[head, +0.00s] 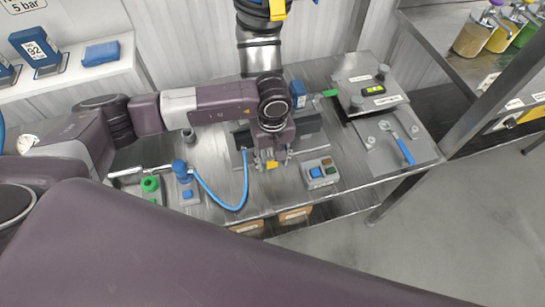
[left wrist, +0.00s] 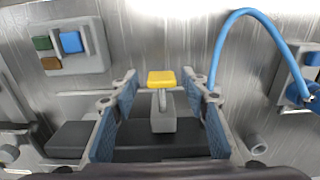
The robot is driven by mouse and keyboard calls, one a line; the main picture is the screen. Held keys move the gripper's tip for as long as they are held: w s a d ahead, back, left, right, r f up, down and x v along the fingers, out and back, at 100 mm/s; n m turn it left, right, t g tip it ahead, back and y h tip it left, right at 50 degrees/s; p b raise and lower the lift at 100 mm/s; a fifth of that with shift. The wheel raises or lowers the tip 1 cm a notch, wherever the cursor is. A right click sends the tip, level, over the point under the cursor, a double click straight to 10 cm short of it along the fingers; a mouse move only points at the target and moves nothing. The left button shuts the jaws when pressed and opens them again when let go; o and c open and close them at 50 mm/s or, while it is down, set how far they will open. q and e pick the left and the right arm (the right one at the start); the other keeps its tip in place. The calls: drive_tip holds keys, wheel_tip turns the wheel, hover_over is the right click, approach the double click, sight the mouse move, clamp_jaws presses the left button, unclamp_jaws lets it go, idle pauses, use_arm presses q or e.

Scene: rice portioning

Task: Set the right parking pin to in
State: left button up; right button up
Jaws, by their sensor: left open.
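A yellow-headed pin (left wrist: 160,78) stands on a small grey block in the left wrist view; I take it for the parking pin, but cannot tell from the pictures whether it is the right one. Its yellow head also shows in the head view (head: 271,164). My left gripper (left wrist: 160,92) is open, with one blue-padded finger on each side of the pin and a gap at both sides. In the head view my left gripper (head: 271,157) points down over the bench, and it hides much of the dark fixture under it. My right gripper is not in view.
A plate with a blue-handled wrench (head: 405,150) lies at the right. A metal column (head: 262,55) hangs behind.

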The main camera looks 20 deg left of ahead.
use_arm(q)
drive_tip(key=shift+s+r, duration=0.1)
drive_tip(key=shift+s, duration=0.2)
drive_tip(key=shift+c, duration=0.6)
drive_tip(key=shift+w, duration=0.15)
clamp_jaws()
drive_tip(key=shift+w+a+f+b, duration=0.2)
drive_tip(key=shift+w+b, duration=0.2)
drive_tip(key=shift+b, duration=0.6)
drive_tip(key=shift+w+a+b, duration=0.25)
drive_tip(key=shift+b, duration=0.35)
drive_tip(key=shift+r, duration=0.25)
drive_tip(key=shift+o, duration=0.6)
unclamp_jaws()
drive_tip(key=shift+f, duration=0.1)
